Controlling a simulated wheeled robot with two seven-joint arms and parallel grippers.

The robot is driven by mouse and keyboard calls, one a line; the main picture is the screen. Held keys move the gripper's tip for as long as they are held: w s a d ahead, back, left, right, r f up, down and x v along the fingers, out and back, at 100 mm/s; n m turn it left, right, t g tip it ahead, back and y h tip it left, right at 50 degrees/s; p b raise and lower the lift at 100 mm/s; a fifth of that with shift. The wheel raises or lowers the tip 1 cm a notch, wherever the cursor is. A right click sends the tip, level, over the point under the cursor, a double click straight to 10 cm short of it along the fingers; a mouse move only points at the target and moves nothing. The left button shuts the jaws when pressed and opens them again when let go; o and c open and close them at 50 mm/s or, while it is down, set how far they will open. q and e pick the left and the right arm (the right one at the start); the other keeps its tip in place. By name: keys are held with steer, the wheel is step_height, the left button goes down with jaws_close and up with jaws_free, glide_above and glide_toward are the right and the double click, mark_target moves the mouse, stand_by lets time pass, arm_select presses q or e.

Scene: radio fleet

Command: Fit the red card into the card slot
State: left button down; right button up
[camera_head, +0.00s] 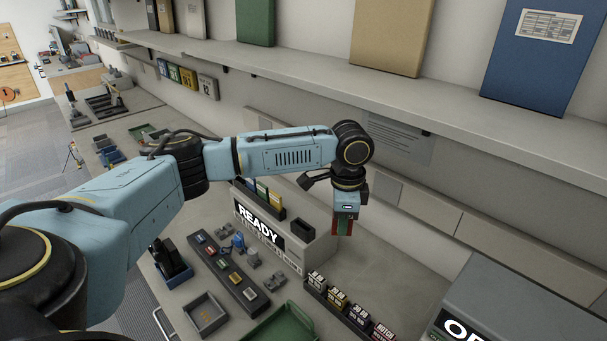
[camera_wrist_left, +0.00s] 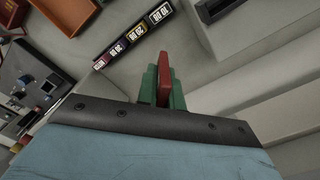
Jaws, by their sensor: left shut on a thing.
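My left gripper (camera_head: 343,228) hangs pointing down in the head view, beside the right end of a grey box marked READY (camera_head: 259,224). Its green fingers are shut on the red card (camera_wrist_left: 164,76), which stands between them in the left wrist view and projects past their tips. The card is only a small red patch in the head view. A dark, open-topped holder (camera_head: 302,229) sits on the box, left of the gripper and apart from it; I cannot tell for certain whether it is the card slot. A dark rack with coloured cards (camera_head: 258,198) is behind it. My right gripper is out of view.
A green tray (camera_head: 283,328), a grey tray (camera_head: 206,315) and a dark strip of small coloured parts (camera_head: 230,272) are on the bench. A long shelf (camera_head: 400,97) runs above.

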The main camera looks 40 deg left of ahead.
arm_select(q)
steer(key=a+r+m+p, duration=0.2)
steer(key=a+m+p, duration=0.4)
steer(key=a, duration=0.5)
steer(key=shift+a+r+m, duration=0.3)
steer(key=shift+r+m, duration=0.05)
steer(key=shift+m, duration=0.85)
steer(key=shift+p, duration=0.35)
steer(key=shift+f+b, duration=0.8)
steer(key=shift+f, duration=2.1)
steer(key=shift+p, duration=0.45)
